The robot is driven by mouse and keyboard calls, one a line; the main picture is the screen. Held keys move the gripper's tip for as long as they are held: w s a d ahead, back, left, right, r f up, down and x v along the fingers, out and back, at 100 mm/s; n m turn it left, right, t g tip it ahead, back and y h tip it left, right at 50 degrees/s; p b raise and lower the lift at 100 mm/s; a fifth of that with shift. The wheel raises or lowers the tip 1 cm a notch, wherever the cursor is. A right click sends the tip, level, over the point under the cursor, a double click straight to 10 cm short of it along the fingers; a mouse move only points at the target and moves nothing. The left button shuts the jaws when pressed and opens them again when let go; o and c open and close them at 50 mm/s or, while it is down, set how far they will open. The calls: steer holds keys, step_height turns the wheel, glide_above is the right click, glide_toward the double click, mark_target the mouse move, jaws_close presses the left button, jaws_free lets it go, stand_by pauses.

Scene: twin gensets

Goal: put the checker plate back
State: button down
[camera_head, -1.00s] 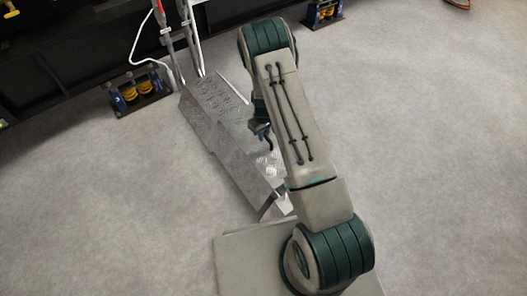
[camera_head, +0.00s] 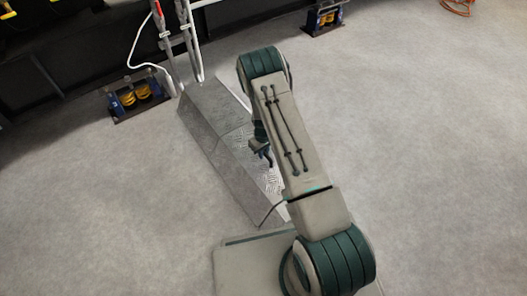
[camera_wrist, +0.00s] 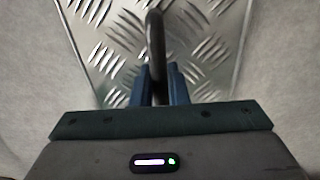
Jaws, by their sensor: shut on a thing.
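The checker plate is bright metal with raised treads. It shows in the head view (camera_head: 270,176), partly hidden behind my arm, and close up in the wrist view (camera_wrist: 215,45). A dark handle (camera_wrist: 156,38) stands up from it. My gripper (camera_wrist: 158,80) is shut on this handle, with a blue finger on each side. In the head view my gripper (camera_head: 262,153) is small beside my arm, over the treads. Smooth grey metal faces (camera_head: 222,140) extend up and left of the treads. I cannot tell whether the plate is seated or raised.
Upright pipes (camera_head: 187,45) stand at the far end of the grey metal, with a white hose (camera_head: 135,45) beside them. A spring mount (camera_head: 140,96) sits to their left, and another (camera_head: 325,17) at the top. An orange cable (camera_head: 456,6) lies top right. The right floor is clear.

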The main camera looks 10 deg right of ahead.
steer(key=c, duration=1.4)
jaws_free()
steer(key=shift+f, duration=0.1)
